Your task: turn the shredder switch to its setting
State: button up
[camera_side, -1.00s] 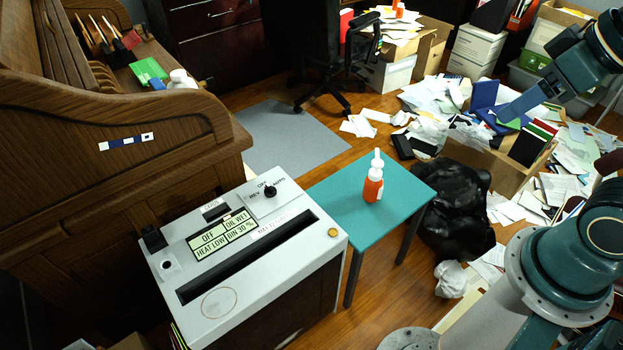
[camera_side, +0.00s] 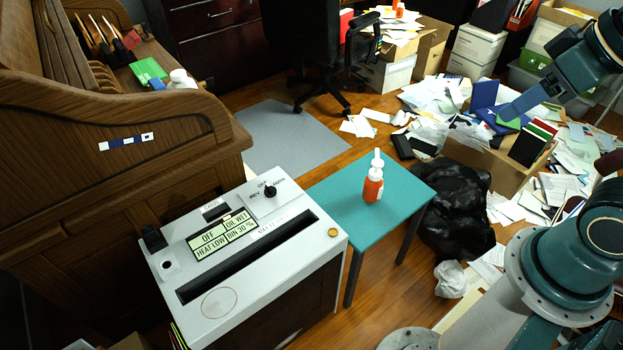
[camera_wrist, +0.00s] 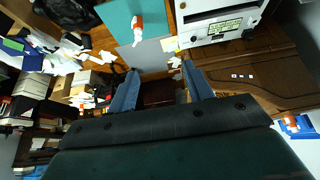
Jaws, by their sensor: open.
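The shredder (camera_side: 325,236) is a white-topped box at the lower middle of the side view. Its switch (camera_side: 270,191) is a black knob near the back edge of the top, ringed by the labels REV, OFF and AUTO. The display (camera_side: 222,237) reads OFF, OIL WET, HEAT LOW and a bin percentage. The knob appears to point towards OFF. In the wrist view the shredder (camera_wrist: 222,14) is at the top, partly cut off. My gripper (camera_wrist: 160,72) is open with nothing between its two blue fingers, well away from the switch. My arm is at the right of the side view.
A teal table (camera_side: 333,203) beside the shredder bears an orange bottle (camera_side: 373,188). A wooden desk (camera_side: 120,110) stands at the left. A black bag (camera_side: 455,205), papers and boxes clutter the right. An office chair (camera_side: 310,45) stands behind. The air above the shredder is clear.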

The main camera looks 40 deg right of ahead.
jog(key=shift+w+r, duration=0.1)
jog(key=shift+w, duration=0.15)
jog(key=c, duration=0.7)
jog(key=shift+w+a, duration=0.1)
jog(key=shift+w, duration=0.3)
grip_shut()
jog(key=w+a+f+n+y, duration=0.15)
jog(key=w+f, duration=0.25)
jog(key=w, duration=1)
jog(key=w+a+f+y, duration=0.15)
jog(key=w+f, duration=0.25)
jog(key=w, duration=1)
jog(key=w+f+y, duration=0.1)
jog(key=w+f, duration=0.3)
jog(key=f, duration=0.6)
jog(key=w+a+f+y, duration=0.1)
jog(key=w+f, duration=0.3)
jog(key=f, duration=0.6)
jog(key=w+a+f+g, duration=0.1)
jog(key=w+f, duration=0.3)
jog(key=f, duration=0.5)
jog(key=shift+w+f+y, duration=0.35)
jog(key=shift+f+y, duration=0.05)
